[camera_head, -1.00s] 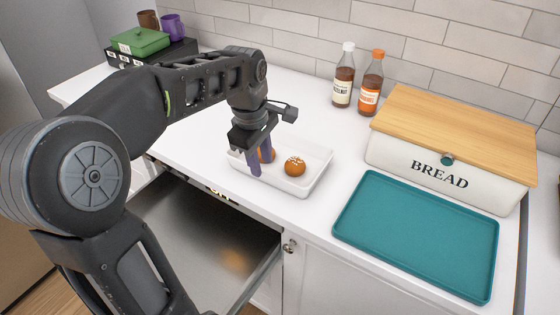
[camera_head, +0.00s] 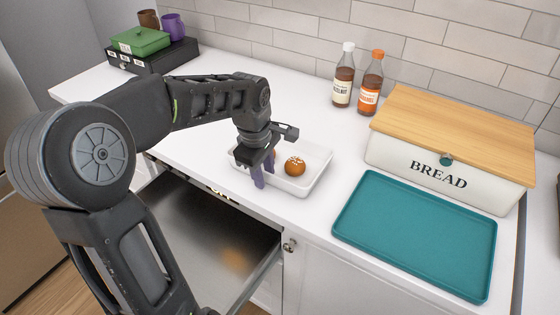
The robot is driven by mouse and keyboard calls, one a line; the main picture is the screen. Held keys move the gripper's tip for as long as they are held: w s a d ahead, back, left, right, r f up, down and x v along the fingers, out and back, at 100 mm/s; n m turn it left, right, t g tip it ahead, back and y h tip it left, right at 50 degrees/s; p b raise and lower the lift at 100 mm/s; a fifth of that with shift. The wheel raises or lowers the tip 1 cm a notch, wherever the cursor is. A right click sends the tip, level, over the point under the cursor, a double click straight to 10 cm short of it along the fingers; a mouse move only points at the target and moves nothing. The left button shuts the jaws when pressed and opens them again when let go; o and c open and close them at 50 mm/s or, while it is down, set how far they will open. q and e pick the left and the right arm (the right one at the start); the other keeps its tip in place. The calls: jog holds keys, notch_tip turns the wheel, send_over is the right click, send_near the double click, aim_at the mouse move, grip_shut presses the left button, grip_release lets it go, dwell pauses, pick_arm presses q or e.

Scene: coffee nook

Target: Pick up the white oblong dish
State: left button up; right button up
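The white oblong dish (camera_head: 318,168) lies on the white counter, left of the teal tray. It holds a round brown bun (camera_head: 294,166) with white bits on top. A second brown bun shows only in part, behind my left gripper. My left gripper (camera_head: 264,178) points down at the front left part of the dish, its two purple fingers apart around the near rim. I cannot tell whether either finger touches the rim. The near left corner of the dish is partly hidden by the gripper. My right gripper is not in view.
The teal tray (camera_head: 416,232) and the bread box (camera_head: 447,175) stand on the right. Two syrup bottles (camera_head: 343,82) stand at the back wall. An open drawer (camera_head: 212,237) is below the counter front. A green box (camera_head: 140,41) and mugs are at back left.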

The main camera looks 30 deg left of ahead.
pick_arm(q)
jog(key=shift+c, duration=0.4)
grip_shut()
dwell(0.8)
jog(key=shift+w+r, duration=0.15)
